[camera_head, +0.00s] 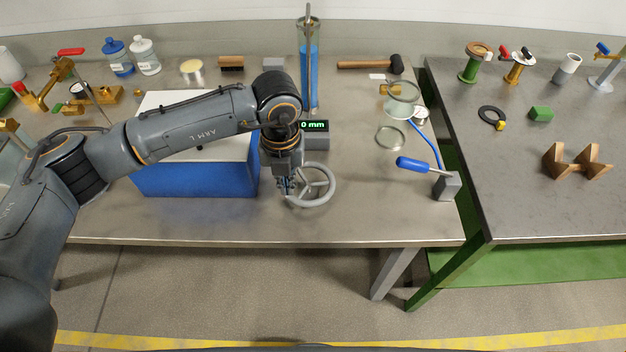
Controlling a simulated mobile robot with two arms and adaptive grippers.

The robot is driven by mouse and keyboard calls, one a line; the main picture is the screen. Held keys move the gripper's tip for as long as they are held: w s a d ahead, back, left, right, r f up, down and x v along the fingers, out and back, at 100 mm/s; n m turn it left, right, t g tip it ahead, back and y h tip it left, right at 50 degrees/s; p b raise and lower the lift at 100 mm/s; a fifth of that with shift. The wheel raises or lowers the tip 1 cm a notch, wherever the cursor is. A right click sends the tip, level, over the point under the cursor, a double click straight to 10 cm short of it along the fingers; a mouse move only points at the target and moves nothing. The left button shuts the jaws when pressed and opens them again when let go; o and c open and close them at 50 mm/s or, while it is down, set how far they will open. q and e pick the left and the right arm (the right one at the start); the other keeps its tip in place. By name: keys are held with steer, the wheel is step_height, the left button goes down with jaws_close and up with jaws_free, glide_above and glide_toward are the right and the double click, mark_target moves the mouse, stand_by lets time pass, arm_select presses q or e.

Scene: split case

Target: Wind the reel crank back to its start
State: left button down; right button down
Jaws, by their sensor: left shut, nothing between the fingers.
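A grey spoked handwheel (331,186) stands at the front middle of the near table, and it is the most crank-like thing in view. I cannot tell for sure that it is the reel crank. A grey box with a lit display (315,127) stands behind it, and the visible part reads "0 mm". My left gripper (284,188) points down at the wheel's left side. It is shut with nothing held, and I cannot tell whether it touches the rim. The gripper hides part of the wheel's left side. My right gripper is not in view.
A blue case with a white top (195,180) stands left of the wheel, under my left arm. A tall blue-filled column (309,75) stands behind the display. A blue-handled lever on a grey block (446,187) is at the right. The table front right of the wheel is clear.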

arm_select(q)
steer(key=shift+s+r, duration=0.1)
stand_by(0.3)
step_height(320, 180, up, 7)
steer(key=p, duration=0.3)
stand_by(0.5)
stand_by(0.6)
